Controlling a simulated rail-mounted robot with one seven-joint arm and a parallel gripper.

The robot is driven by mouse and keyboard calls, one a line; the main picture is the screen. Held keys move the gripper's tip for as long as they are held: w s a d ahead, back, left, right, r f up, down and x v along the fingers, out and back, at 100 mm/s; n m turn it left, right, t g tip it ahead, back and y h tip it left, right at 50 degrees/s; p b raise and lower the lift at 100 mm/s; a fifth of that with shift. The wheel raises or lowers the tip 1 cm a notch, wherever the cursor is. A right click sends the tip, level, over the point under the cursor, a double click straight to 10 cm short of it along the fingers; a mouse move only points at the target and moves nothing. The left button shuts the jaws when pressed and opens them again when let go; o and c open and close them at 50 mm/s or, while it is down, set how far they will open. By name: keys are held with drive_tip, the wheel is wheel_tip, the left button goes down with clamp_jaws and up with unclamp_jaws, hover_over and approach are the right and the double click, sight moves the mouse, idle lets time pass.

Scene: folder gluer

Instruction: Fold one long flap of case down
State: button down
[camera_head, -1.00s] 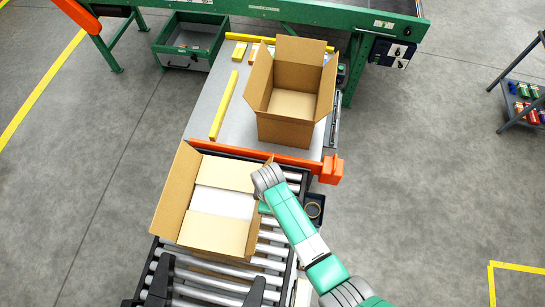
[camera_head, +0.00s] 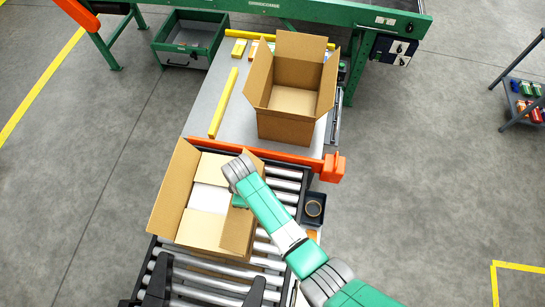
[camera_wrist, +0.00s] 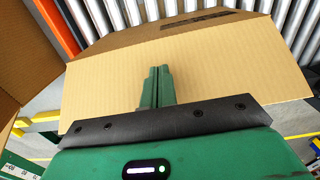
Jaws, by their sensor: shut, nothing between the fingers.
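The open case (camera_head: 203,228) sits on the roller conveyor. Its two short flaps lie inward, with a white surface between them. Its left long flap (camera_head: 172,190) stands up and leans outward. Its right long flap (camera_head: 236,234) stands raised on the right side, partly hidden by my arm. In the wrist view a broad cardboard panel (camera_wrist: 225,70) fills the middle, in front of my gripper (camera_wrist: 158,70). The gripper's fingers are shut and empty, close against that panel; I cannot tell if they touch it. In the head view my wrist hides the fingertips.
A second open case (camera_head: 290,100) stands on the grey table beyond, behind an orange bar (camera_head: 270,155). A yellow rail (camera_head: 223,103) lies left of it. A dark holder (camera_head: 313,208) sits right of the rollers. Black guides (camera_head: 160,280) stand at the near end.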

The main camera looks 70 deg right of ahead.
drive_tip(key=shift+w+f+b, duration=0.3)
drive_tip(key=shift+b, duration=0.1)
drive_tip(key=shift+w+a+f+b, duration=0.1)
drive_tip(key=shift+w+f+b, duration=0.1)
drive_tip(key=shift+w+b, duration=0.2)
drive_tip(key=shift+w+a+f+b, duration=0.15)
drive_tip(key=shift+w+b, duration=0.15)
drive_tip(key=shift+w, duration=0.2)
drive_tip(key=shift+r, duration=0.15)
drive_tip(key=shift+w+f+b, duration=0.9)
drive_tip(key=shift+f+b, duration=0.05)
drive_tip(key=shift+b, duration=0.25)
drive_tip(key=shift+w, duration=0.2)
drive_tip(key=shift+r, duration=0.15)
drive_tip(key=shift+w+f+b, duration=0.15)
drive_tip(key=shift+f+b, duration=0.3)
drive_tip(key=shift+f, duration=0.05)
drive_tip(key=shift+w+a+f+b, duration=0.15)
drive_tip(key=shift+w+f+b, duration=0.3)
drive_tip(key=shift+f+b, duration=0.25)
wheel_tip(320, 180, up, 10)
drive_tip(key=p, duration=0.9)
drive_tip(key=shift+f, duration=0.25)
